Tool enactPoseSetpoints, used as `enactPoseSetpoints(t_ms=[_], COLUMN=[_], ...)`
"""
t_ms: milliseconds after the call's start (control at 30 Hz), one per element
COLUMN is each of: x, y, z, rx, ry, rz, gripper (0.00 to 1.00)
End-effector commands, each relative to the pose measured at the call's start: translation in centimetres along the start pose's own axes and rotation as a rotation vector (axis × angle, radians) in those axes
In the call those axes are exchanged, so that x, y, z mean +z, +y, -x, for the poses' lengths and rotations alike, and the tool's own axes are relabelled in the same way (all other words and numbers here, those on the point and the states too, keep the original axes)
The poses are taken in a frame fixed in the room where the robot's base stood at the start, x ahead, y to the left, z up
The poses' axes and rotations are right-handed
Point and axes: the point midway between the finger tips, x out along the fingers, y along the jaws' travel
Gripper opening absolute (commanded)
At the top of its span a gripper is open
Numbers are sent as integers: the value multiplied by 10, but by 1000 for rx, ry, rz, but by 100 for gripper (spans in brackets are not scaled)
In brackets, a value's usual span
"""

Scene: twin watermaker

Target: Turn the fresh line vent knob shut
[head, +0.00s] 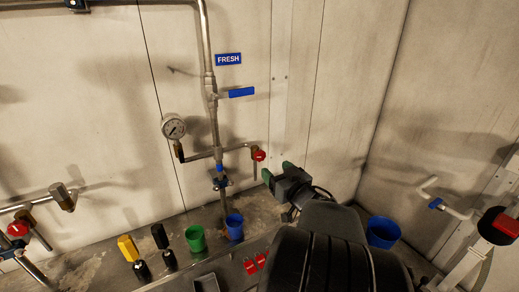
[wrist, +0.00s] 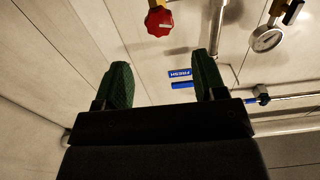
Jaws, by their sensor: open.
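The fresh line runs down the wall under the blue FRESH sign (head: 228,59). The red vent knob (head: 259,156) sits at the right end of a short side branch on this line. My gripper (head: 277,172) is just right of and below the knob in the head view, its green-padded fingers open and empty. In the wrist view the red knob (wrist: 159,22) shows beyond the fingertips, near the top edge. My gripper (wrist: 163,73) is apart from it there, with nothing between the fingers. I cannot tell the knob's turn position.
A blue lever handle (head: 241,92) and a pressure gauge (head: 173,126) are on the same pipe. A green cup (head: 195,238) and a blue cup (head: 234,226) stand on the bench below. A blue bucket (head: 382,232) is at right. Another red knob (head: 18,229) is far left.

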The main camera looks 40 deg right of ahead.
Motion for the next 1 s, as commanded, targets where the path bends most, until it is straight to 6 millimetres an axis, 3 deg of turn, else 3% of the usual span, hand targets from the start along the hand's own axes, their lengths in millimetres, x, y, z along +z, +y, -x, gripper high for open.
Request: enactPoseSetpoints(t_ms=[33,233,400,600,1000], x=[-9,-8,0,0,0], y=[0,-1,-2,-1,0], z=[-5,-20,-54,-82,-102], rx=[-3,3,2,5,8], ry=[-4,-8,-5,-4,-3], rz=[-7,-2,4,5,4], gripper=[64,64,64,64,64])
